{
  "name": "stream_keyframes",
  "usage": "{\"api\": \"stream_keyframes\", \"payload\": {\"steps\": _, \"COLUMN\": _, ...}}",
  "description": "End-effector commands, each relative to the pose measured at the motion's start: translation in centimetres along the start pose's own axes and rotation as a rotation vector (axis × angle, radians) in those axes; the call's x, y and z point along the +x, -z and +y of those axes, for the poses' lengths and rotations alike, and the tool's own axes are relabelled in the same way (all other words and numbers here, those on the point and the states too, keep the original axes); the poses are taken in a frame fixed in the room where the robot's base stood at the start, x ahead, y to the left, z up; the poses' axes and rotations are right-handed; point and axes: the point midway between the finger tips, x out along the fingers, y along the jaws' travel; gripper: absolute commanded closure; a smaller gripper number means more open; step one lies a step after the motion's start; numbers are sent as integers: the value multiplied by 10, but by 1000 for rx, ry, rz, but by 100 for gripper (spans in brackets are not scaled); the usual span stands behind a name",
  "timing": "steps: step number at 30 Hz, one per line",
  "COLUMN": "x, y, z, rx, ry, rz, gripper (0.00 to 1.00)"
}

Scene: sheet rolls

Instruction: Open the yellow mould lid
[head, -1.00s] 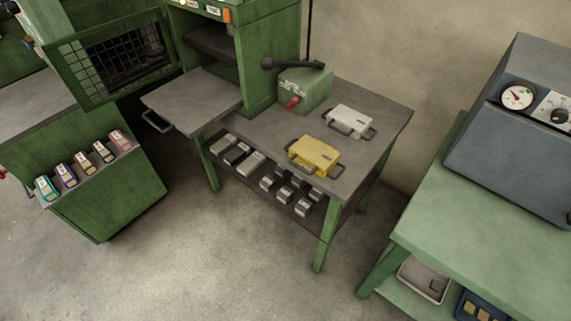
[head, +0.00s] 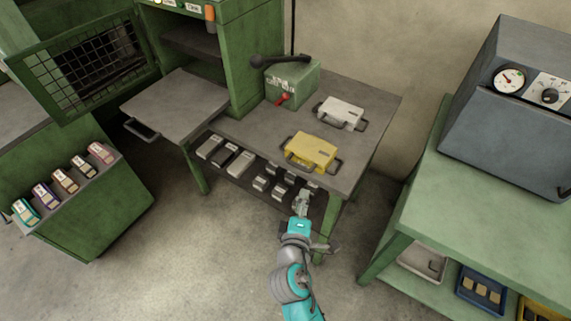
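The yellow mould (head: 311,150) lies on the grey-topped table near its front edge, with dark handles at its left and right ends. Its lid appears shut. My gripper (head: 303,197) is at the table's front edge, below and just left of the mould in the picture, apart from it. The gripper is small and seen from behind and above, so I cannot tell whether its fingers are open or shut. My teal and grey arm reaches up from the bottom of the view.
A white mould (head: 341,112) lies behind the yellow one. A green box (head: 293,82) with a dark lever and red knob stands at the back left of the table (head: 240,128). Metal blocks (head: 240,160) fill the shelf below. A green bench (head: 470,200) stands at right.

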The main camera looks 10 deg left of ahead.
Motion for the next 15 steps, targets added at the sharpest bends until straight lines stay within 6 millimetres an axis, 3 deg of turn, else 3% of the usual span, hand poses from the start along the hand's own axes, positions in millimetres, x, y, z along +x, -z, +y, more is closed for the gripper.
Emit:
{"api": "stream_keyframes", "payload": {"steps": 5, "x": 10, "y": 20, "z": 16, "rx": -41, "ry": -24, "rz": -14, "gripper": 63}}
{"api": "stream_keyframes", "payload": {"steps": 11, "x": 24, "y": 21, "z": 18, "rx": -45, "ry": -26, "rz": -19, "gripper": 63}}
{"api": "stream_keyframes", "payload": {"steps": 15, "x": 47, "y": 20, "z": 19, "rx": -45, "ry": -26, "rz": -19, "gripper": 63}}
